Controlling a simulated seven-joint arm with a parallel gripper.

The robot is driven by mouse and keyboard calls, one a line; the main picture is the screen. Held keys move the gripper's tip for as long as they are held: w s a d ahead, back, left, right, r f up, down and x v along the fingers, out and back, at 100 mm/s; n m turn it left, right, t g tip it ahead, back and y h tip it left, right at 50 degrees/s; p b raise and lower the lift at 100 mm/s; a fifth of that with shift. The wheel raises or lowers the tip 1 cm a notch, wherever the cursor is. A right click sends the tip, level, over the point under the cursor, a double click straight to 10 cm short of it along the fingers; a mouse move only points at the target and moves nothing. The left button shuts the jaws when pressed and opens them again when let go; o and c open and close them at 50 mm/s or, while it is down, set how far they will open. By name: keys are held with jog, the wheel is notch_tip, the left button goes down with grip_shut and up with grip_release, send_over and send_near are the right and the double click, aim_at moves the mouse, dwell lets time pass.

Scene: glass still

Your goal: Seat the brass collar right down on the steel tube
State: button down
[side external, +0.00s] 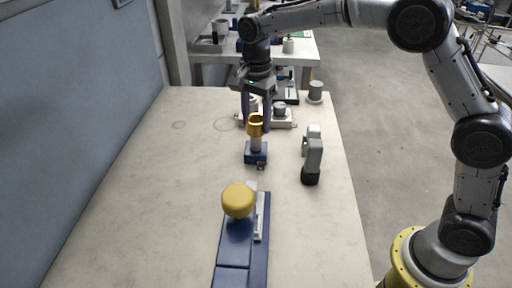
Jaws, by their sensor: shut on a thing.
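The brass collar (255,127) is at the upper end of the steel tube (256,145), which stands upright in a blue base block (256,157). My gripper (256,128) points down from above, with a finger on each side of the collar, and is shut on it. The collar looks in line with the tube, and bare tube shows below it. From this view I cannot tell whether the collar is around the tube's end or just above it.
A grey and black hand tool (313,155) stands right of the tube. A blue device with a yellow knob (238,200) is in front. A white block (282,119) and a grey cylinder (315,91) are behind. The left of the table (150,190) is clear.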

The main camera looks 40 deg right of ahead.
aim_at(256, 137)
jog(key=shift+f, duration=2.9)
dwell(2.5)
jog(key=shift+c, duration=0.6)
grip_release()
notch_tip(256, 137, up, 14)
dwell(0.3)
